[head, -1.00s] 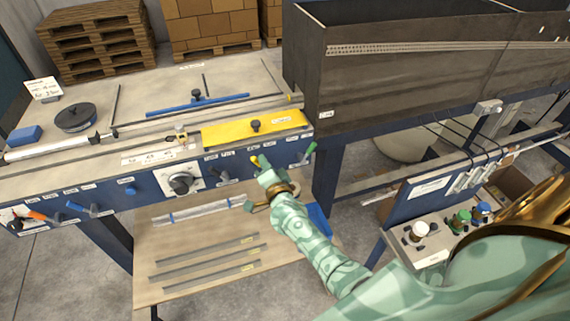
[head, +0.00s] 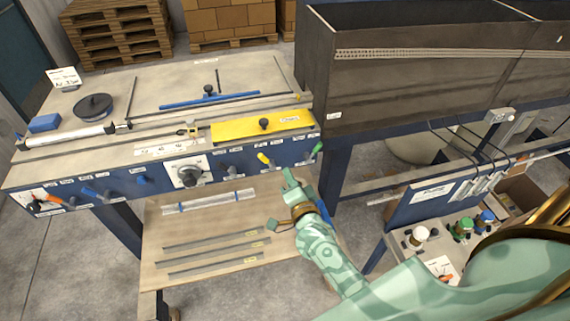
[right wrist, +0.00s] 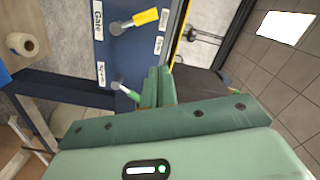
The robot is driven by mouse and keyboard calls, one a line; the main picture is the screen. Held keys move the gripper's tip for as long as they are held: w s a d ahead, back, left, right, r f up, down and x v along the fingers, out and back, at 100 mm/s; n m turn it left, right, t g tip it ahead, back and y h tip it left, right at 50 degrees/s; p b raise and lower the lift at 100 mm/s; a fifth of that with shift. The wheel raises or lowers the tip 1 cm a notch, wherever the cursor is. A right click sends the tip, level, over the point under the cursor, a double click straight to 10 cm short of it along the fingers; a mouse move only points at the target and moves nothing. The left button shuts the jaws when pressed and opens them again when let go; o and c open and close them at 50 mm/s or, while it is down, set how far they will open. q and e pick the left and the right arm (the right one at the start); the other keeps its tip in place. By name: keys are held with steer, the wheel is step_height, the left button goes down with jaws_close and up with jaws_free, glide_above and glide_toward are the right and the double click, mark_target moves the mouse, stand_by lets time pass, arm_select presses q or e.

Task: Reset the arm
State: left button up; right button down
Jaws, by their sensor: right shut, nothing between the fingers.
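My right gripper (head: 289,177) is shut and empty in the head view, just in front of and below the right end of the blue machine panel. It also shows in the right wrist view (right wrist: 158,72), its fingers together. A yellow-handled lever (head: 264,159) sits on the panel above and left of the fingertips, apart from them. In the right wrist view it is the yellow lever (right wrist: 144,17) marked near "Gate". A green-handled lever (head: 316,149) is at the panel's right end. It also shows in the wrist view (right wrist: 128,92), left of the fingers. My left gripper is not in view.
A yellow cover (head: 240,128) with a black knob lies on the machine top. A dark trough (head: 410,90) stands to the right. A lower wooden shelf (head: 200,225) holds several strips.

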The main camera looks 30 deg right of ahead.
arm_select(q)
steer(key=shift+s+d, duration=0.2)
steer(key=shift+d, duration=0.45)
arm_select(e)
steer(key=shift+s, duration=0.8)
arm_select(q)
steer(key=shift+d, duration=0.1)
arm_select(e)
steer(key=shift+s+d, duration=0.1)
